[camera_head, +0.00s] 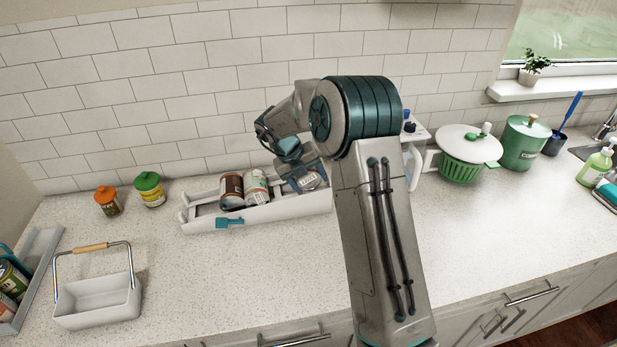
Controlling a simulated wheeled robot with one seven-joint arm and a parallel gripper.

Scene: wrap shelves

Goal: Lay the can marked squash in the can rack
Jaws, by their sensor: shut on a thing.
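The white can rack (268,213) stands on the counter against the tiled wall, with a teal tab on its front. A brown can (231,190) and a white can with coloured print (256,187) rest side by side in it. My gripper (305,179) is at the rack's right end, partly hidden by my own arm. It is shut on a can with a pale label (309,182), low over or within the rack. The label is too small to read. I cannot tell whether this can touches the rack.
An orange-lidded jar (107,201) and a green-lidded jar (149,189) stand left of the rack. A white handled basket (97,302) and a grey tray of cans (42,275) are at the left. A green colander (461,169) and canister (524,146) stand right. The front middle counter is clear.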

